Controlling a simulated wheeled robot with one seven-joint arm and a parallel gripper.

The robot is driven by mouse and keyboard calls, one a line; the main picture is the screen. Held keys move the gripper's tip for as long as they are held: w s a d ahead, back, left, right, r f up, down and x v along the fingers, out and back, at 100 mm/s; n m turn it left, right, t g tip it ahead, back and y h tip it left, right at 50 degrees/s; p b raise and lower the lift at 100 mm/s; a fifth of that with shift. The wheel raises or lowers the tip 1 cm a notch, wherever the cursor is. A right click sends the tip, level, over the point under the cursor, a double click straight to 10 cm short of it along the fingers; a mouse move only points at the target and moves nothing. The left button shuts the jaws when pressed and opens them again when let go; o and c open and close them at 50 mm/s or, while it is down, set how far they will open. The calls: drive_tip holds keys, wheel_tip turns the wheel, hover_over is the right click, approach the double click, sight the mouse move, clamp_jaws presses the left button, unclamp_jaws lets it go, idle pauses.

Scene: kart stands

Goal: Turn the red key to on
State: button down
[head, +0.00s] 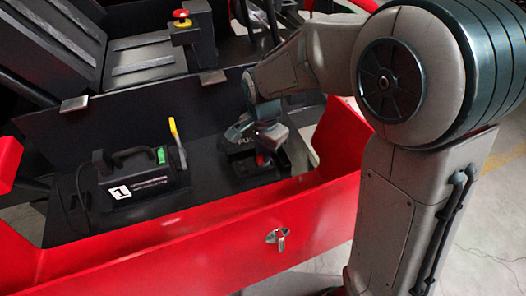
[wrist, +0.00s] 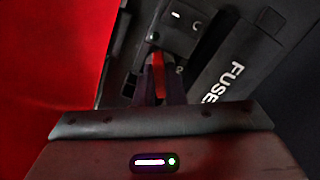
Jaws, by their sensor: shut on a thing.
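The red key (wrist: 158,70) is upright in the wrist view, between the two dark fingers of my gripper (wrist: 158,84). The gripper is shut on it. The key's far end meets a dark switch block (wrist: 178,30) with small white marks. I cannot read the marks well enough to tell the key's setting. In the head view my gripper (head: 264,155) reaches down to the black fuse panel (head: 240,171), and a bit of red shows at its tip. The gripper hides most of the key there.
A black case (head: 140,180) with a handle and a "1" label stands left of the panel, with a yellow lever (head: 174,130) beside it. A red kart side rail (head: 180,245) runs along the front. A red stop button (head: 181,14) is at the back.

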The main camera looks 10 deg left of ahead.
drive_tip(key=m, duration=0.6)
drive_tip(key=shift+b, duration=0.4)
drive_tip(key=c, duration=1.4)
unclamp_jaws()
drive_tip(key=shift+c, duration=0.2)
wheel_tip(320, 180, up, 14)
